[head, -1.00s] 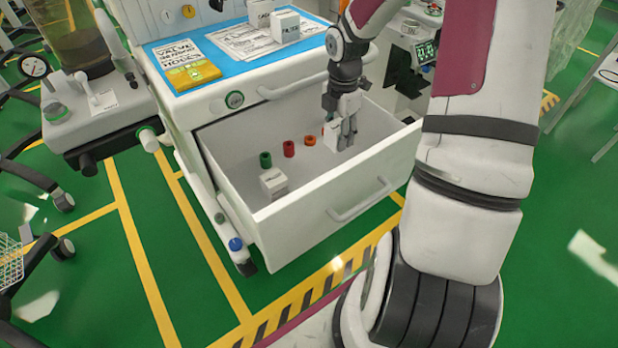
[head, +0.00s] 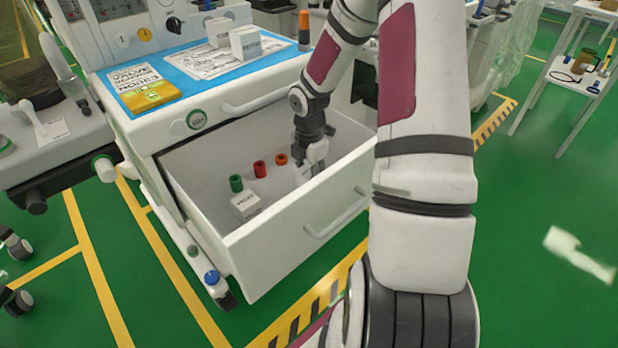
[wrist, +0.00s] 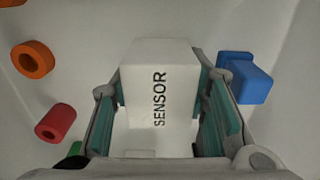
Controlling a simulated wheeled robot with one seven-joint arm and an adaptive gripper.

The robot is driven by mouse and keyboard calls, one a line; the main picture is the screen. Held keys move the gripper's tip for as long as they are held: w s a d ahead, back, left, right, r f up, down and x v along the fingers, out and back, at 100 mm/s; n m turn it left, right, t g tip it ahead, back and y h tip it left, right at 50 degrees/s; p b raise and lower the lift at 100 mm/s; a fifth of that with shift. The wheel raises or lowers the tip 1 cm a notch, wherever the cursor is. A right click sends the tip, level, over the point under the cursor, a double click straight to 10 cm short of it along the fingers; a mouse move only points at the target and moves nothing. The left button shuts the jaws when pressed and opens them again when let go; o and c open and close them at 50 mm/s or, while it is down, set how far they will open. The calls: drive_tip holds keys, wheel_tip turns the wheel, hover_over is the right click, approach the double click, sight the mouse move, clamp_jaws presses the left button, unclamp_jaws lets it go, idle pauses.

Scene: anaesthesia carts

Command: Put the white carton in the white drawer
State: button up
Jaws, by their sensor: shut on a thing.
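My gripper (head: 308,172) is down inside the open white drawer (head: 300,232), toward its right end. In the wrist view, my gripper (wrist: 160,115) has its teal-padded fingers shut on a white carton (wrist: 160,75) marked SENSOR. The drawer's pale floor shows around the carton; I cannot tell whether the carton touches it. In the head view the fingers mostly hide the held carton. Another white carton (head: 245,206) lies in the drawer near its front left.
A blue item (wrist: 245,78) lies right of the held carton in the wrist view. Two white cartons (head: 220,32) (head: 258,42) and a yellow pack (head: 150,95) rest on the cart's blue top.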

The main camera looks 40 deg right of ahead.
drive_tip(key=shift+f, duration=0.15)
drive_tip(key=o, duration=1.2)
